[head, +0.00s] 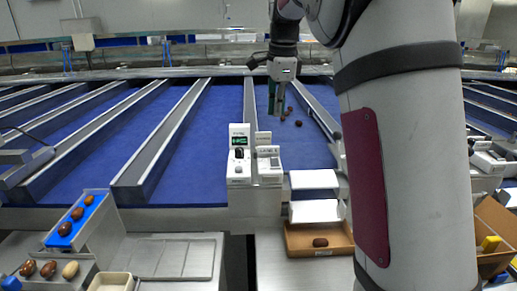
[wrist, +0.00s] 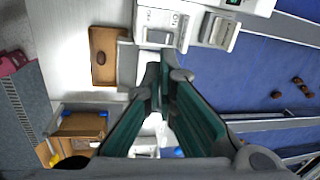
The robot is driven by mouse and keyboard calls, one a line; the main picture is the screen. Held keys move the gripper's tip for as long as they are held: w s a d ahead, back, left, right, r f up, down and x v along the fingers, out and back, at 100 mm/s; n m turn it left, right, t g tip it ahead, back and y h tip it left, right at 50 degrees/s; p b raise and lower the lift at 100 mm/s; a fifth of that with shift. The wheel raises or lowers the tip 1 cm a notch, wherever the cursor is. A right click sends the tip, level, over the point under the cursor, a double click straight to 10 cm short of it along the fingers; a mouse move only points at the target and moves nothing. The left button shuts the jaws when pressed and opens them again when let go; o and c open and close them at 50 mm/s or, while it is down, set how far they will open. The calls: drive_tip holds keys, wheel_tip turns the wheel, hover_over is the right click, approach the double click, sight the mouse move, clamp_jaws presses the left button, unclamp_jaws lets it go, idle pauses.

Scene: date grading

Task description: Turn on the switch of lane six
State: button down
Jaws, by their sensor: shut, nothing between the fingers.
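A white control box (head: 239,168) with a small green display and a dark knob stands at the front end of a lane divider. A second white box (head: 268,163) with a raised grey part stands just right of it; its lettering is too small to read surely, so I cannot tell which lane it serves. Both also show at the top of the wrist view, one a white box (wrist: 160,22), the other with a grey rocker-like part (wrist: 224,34). My gripper (head: 279,112) points down, shut and empty, above the lane behind the boxes. In the wrist view its fingertips (wrist: 163,85) are together, apart from the boxes.
Blue lanes (head: 215,130) run between grey dividers (head: 165,140). Several dark dates (head: 298,123) lie on the lane near my gripper. A cardboard box (head: 320,251) with one date is below the white flaps. My arm hides much of the right side.

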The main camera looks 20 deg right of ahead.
sight(274, 156)
drive_tip(key=w+m, duration=0.1)
drive_tip(key=w+d+f, duration=0.1)
drive_tip(key=shift+w+d+f+m, duration=0.15)
drive_tip(key=shift+w+m, duration=0.15)
drive_tip(key=shift+m, duration=0.1)
drive_tip(key=f, duration=0.4)
drive_tip(key=w+f+p, duration=0.1)
drive_tip(key=f, duration=0.3)
drive_tip(key=f+p, duration=0.1)
drive_tip(key=f, duration=0.3)
drive_tip(key=shift+w+d+f, duration=0.35)
drive_tip(key=shift+d, duration=0.05)
drive_tip(key=shift+w+f, duration=0.15)
drive_tip(key=shift+f, duration=0.4)
